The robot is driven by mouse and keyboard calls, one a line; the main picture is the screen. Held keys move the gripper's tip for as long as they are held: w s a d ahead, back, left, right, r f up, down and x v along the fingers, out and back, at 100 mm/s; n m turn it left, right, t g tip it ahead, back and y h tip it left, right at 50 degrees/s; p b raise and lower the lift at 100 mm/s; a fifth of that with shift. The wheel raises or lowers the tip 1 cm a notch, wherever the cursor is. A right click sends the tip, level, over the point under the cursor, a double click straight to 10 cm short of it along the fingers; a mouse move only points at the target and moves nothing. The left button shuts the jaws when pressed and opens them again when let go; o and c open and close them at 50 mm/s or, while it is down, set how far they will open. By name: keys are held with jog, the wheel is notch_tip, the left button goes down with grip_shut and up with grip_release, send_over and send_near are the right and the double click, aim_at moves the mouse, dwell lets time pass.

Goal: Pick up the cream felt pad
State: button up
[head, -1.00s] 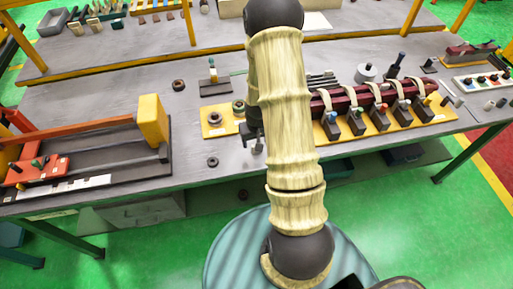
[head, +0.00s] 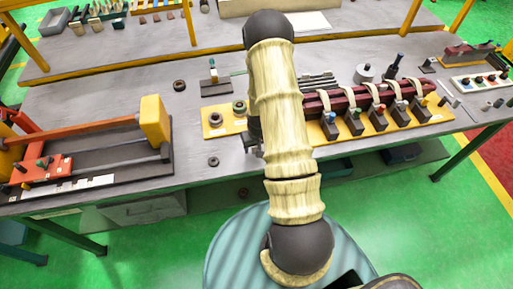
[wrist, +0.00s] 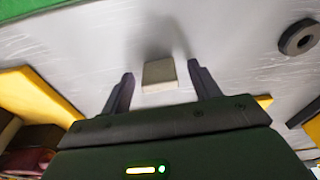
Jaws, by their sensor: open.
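The cream felt pad (wrist: 159,75) is a small pale block lying on the grey bench top in the wrist view. It sits between and just beyond the two fingertips of my gripper (wrist: 163,77), near the middle of the gap. The fingers are open, with clear space on each side of the pad. I cannot tell how high the fingertips are above the bench. In the head view my arm covers the pad, and only part of my gripper shows beside the arm.
A dark ring (wrist: 299,37) lies to the right in the wrist view. Yellow plates (wrist: 38,92) flank the gripper. In the head view, a dark red winding fixture (head: 330,100) with several clamps stands right of my arm, and a slide fixture (head: 90,150) stands at left.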

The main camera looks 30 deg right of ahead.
jog(key=shift+c, duration=0.4)
jog(key=c, duration=1)
jog(key=shift+r, duration=0.15)
notch_tip(320, 180, up, 10)
jog(key=b, duration=0.2)
jog(key=shift+b, duration=0.3)
jog(key=shift+f, duration=0.2)
